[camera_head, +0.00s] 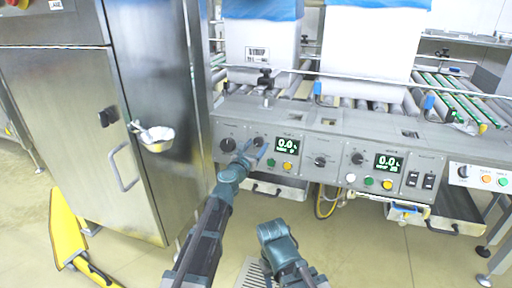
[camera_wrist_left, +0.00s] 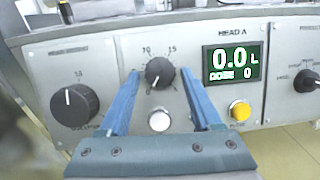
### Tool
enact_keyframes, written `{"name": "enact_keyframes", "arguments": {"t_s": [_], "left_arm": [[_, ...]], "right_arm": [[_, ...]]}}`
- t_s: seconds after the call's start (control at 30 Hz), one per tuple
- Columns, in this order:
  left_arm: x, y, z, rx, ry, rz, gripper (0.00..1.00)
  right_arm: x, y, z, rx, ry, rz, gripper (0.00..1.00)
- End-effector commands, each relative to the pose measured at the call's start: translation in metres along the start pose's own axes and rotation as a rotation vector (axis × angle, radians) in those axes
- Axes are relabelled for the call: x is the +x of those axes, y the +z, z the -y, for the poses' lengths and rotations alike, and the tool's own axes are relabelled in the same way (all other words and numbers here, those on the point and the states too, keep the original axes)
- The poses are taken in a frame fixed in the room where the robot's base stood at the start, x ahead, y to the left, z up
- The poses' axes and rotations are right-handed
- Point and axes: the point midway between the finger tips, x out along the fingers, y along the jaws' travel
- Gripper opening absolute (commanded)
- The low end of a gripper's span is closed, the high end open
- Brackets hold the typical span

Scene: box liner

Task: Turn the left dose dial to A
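A small black dial (camera_wrist_left: 159,72) with a printed scale, 10 and 15 readable above it, sits left of the HEAD A display (camera_wrist_left: 234,64). Its white mark points down and slightly left. My left gripper (camera_wrist_left: 160,74) is open, one blue finger on each side of this dial; gaps show at both sides. In the head view the left gripper (camera_head: 251,150) partly covers the dial (camera_head: 258,142). A larger black knob (camera_wrist_left: 75,104) is further left, its mark pointing up. The display reads 0.0 L, dose 0. My right gripper is not clearly visible; only right arm links show.
A second display (camera_head: 388,162) with knobs is to the right. A steel cabinet (camera_head: 140,150) stands close on the left. The floor in front is mostly clear.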

Motion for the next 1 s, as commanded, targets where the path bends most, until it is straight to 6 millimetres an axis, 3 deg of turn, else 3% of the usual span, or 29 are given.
{"name": "enact_keyframes", "arguments": {"t_s": [0.03, 0.33, 0.67, 1.0], "left_arm": [[0.000, 0.000, 0.000, 0.000, 0.000, 0.000, 0.54], [0.000, 0.000, 0.000, 0.000, 0.000, 0.000, 0.00], [0.000, 0.001, -0.001, 0.038, -0.013, -0.003, 0.00], [0.001, 0.004, -0.004, 0.268, -0.095, -0.017, 0.00]], "right_arm": [[0.000, 0.000, 0.000, 0.000, 0.000, 0.000, 0.50], [0.000, 0.000, 0.000, 0.000, 0.000, 0.000, 0.50], [-0.002, 0.000, 0.000, 0.000, 0.000, 0.000, 0.50], [-0.011, 0.001, -0.001, 0.000, 0.000, 0.001, 0.50]]}}
